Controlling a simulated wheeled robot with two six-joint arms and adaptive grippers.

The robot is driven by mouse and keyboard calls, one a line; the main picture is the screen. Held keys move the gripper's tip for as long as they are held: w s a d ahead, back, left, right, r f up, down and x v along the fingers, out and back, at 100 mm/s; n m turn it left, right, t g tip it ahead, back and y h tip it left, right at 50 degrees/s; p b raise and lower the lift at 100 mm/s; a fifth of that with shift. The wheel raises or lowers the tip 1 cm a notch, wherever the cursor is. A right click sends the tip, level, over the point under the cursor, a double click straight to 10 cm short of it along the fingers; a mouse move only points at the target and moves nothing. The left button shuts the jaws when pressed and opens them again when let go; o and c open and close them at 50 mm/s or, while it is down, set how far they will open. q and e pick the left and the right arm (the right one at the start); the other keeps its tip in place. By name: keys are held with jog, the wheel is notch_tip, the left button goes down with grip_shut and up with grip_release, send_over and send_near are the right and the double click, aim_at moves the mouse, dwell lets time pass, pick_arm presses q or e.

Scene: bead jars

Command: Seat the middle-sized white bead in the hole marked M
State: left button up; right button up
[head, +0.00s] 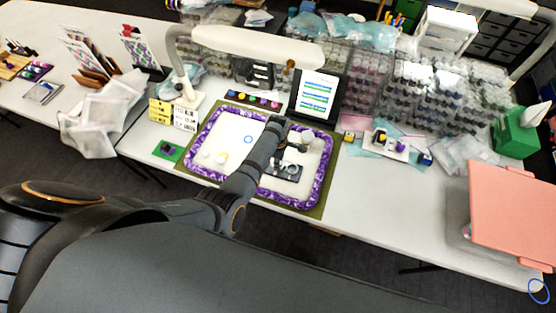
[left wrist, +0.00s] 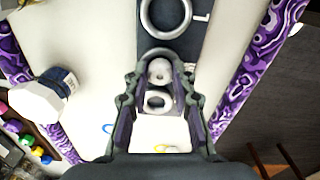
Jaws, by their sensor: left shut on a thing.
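My left gripper (left wrist: 160,75) is shut on a white bead (left wrist: 159,70), held between its fingertips in the left wrist view. The bead is over the dark hole plate (left wrist: 183,45), in front of a middle ring whose far rim shows as an arc. Whether it is seated or just above the hole I cannot tell. The middle ring's letter is hidden. In the head view my arm covers part of the plate (head: 288,170). My right gripper is not in view.
The plate lies in a tray with a purple patterned rim (head: 319,185). Pale pieces (head: 221,157) lie at the tray's left. A tablet (head: 315,96) and lamp (head: 258,47) stand behind.

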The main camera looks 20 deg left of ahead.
pick_arm(q)
jog(key=o, duration=0.9)
notch_tip(320, 180, up, 12)
